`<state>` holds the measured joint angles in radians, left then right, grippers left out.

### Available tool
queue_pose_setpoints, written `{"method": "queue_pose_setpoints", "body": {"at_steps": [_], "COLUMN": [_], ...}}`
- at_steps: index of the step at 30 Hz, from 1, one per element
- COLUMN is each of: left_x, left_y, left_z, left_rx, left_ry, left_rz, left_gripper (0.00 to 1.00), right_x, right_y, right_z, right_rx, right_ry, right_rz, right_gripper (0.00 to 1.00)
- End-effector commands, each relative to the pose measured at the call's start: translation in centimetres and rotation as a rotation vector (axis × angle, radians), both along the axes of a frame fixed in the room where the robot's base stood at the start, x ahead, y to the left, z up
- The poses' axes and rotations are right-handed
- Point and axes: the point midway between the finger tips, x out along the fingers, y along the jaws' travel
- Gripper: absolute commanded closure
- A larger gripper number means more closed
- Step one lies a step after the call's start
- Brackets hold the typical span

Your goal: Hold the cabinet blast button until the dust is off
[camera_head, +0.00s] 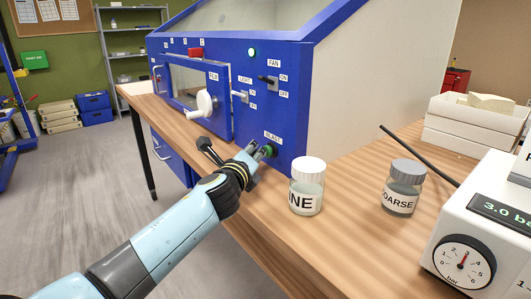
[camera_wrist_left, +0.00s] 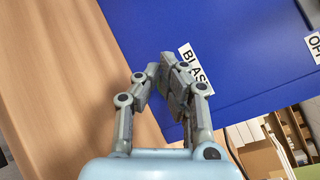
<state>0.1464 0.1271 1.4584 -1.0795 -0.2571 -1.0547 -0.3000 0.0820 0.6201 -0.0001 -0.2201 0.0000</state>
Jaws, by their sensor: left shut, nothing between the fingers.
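The blue cabinet (camera_head: 295,120) stands on the wooden bench, its front panel facing me. The green blast button (camera_head: 270,151) sits low on that panel, under the BLAST label (camera_head: 273,137). My left gripper (camera_head: 262,152) is shut and empty, with its fingertips at the button. I cannot tell whether they touch it or press it in. In the left wrist view the closed fingertips (camera_wrist_left: 172,72) are beside the BLAST label (camera_wrist_left: 190,66), and the button is hidden. The cabinet's door window (camera_head: 188,84) shows no clear view of dust. My right gripper is not in view.
Right of my left gripper stand a white-lidded jar (camera_head: 307,187) and a grey-lidded COARSE jar (camera_head: 403,188). A pressure gauge unit (camera_head: 463,262) reads 3.0. FAN (camera_head: 268,80) and LIGHT (camera_head: 240,96) switches are above the button. A green lamp (camera_head: 252,52) is lit.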

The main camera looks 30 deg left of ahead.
Motion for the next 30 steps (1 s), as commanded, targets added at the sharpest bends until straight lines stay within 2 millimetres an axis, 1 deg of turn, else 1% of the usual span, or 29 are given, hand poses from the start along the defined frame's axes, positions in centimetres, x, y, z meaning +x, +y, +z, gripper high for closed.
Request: {"method": "queue_pose_setpoints", "body": {"at_steps": [18, 30], "left_x": [0.74, 0.71], "left_y": [-0.32, -0.30], "left_z": [0.06, 0.04], "left_rx": [-0.001, 0.000], "left_ry": [-0.002, -0.001], "left_rz": [0.000, -0.001], "left_gripper": [1.00, 1.00], "right_x": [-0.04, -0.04], "right_y": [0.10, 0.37], "right_z": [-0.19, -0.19], "right_rx": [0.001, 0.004], "right_ry": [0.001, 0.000], "right_rz": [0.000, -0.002], "right_gripper": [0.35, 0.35]}}
